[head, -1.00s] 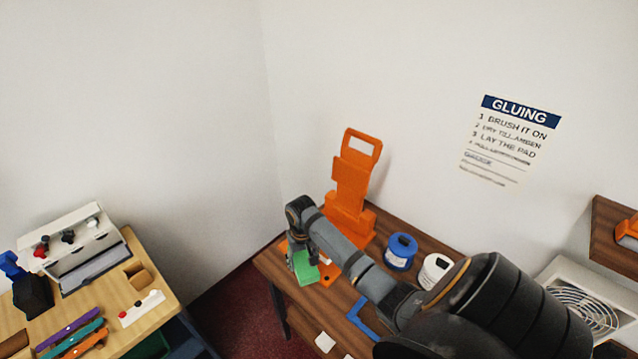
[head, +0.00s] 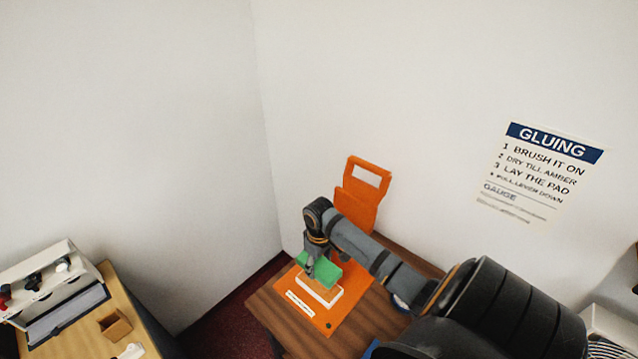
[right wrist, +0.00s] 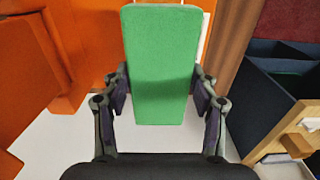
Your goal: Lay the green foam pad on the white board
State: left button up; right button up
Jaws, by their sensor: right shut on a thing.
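The green foam pad (head: 322,273) is held flat by my right gripper (head: 311,266). In the right wrist view the pad (right wrist: 160,65) sits between the two fingers of the gripper (right wrist: 160,92), which are shut on its sides. The white board (head: 332,301) has a tan top face and lies on the orange base of a press-like stand. The pad is over the board and hides part of it. A small gap seems to show between them, but I cannot tell its height. My left gripper is not in view.
The orange stand (head: 362,203) rises behind the board, close to my right arm. A label strip (head: 300,304) lies on its base. The brown table's (head: 268,309) left edge is near. A light wood bench (head: 88,337) with a white box stands at the left.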

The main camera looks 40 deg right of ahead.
jog(key=shift+f, duration=0.45)
jog(key=shift+w+d+f+b, duration=0.15)
jog(key=shift+f+b, duration=0.05)
jog(key=shift+f, duration=0.4)
jog(key=shift+w+d+f+b, duration=0.1)
jog(key=shift+f+b, duration=0.05)
jog(key=shift+f, duration=0.45)
notch_tip(320, 180, down, 3)
jog(key=b, duration=0.3)
jog(key=shift+a+r, duration=0.1)
jog(key=shift+r, duration=0.05)
jog(key=shift+f+b, duration=0.35)
jog(key=shift+f, duration=0.5)
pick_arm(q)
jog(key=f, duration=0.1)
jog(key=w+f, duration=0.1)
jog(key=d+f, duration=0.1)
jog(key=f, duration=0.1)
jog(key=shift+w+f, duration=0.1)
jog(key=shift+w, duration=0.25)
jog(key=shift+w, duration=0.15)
pick_arm(e)
jog(key=shift+r, duration=0.1)
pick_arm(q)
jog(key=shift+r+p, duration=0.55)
pick_arm(e)
jog(key=shift+s, duration=0.15)
